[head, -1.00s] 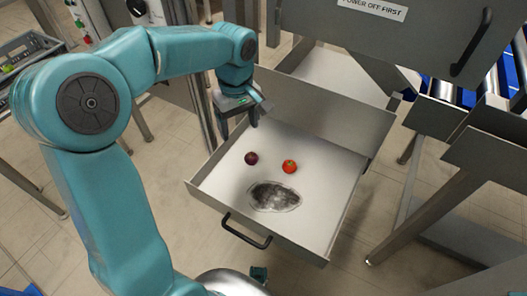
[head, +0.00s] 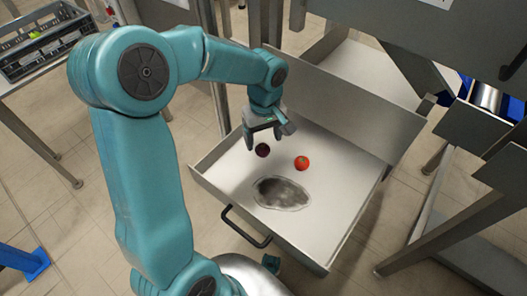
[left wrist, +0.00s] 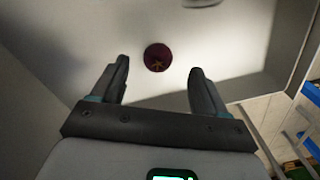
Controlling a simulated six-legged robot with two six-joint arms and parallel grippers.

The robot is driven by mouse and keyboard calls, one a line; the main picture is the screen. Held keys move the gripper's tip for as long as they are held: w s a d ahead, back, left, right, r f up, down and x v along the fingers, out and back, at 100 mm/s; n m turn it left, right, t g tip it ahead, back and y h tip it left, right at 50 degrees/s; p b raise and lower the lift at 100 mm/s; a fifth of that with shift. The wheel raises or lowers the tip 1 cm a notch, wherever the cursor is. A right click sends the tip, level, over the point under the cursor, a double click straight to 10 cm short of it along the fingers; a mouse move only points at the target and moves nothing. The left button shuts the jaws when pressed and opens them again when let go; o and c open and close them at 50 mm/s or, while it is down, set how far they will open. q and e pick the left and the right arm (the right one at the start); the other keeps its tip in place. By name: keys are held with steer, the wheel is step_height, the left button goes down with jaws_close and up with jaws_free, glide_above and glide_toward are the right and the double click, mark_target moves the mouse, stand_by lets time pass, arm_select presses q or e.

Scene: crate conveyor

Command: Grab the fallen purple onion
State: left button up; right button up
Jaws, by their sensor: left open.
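The purple onion (head: 262,150) lies on the floor of the open metal drawer (head: 325,222), near its left side. It also shows in the left wrist view (left wrist: 158,58), dark purple with a small brownish mark, just beyond and between the fingertips. My left gripper (head: 265,142) is open and empty, over the drawer and close to the onion. In the left wrist view the two fingers (left wrist: 158,75) stand apart with nothing between them. I cannot tell whether they touch the onion. My right gripper is not clearly in view.
A red tomato (head: 302,162) lies right of the onion. A dark stained patch (head: 281,193) is on the drawer floor in front of them. Drawer walls rise around them, with a handle (head: 245,228) in front. A grey crate (head: 40,45) stands on a table at upper left.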

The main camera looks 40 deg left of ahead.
mark_target(263, 148)
arm_select(q)
step_height(263, 148, down, 6)
steer(key=shift+w+a+r+b, duration=0.15)
steer(key=shift+r+b, duration=0.1)
steer(key=shift+b, duration=0.8)
steer(key=shift+r, duration=0.1)
steer(key=c, duration=1.1)
steer(key=shift+c, duration=0.2)
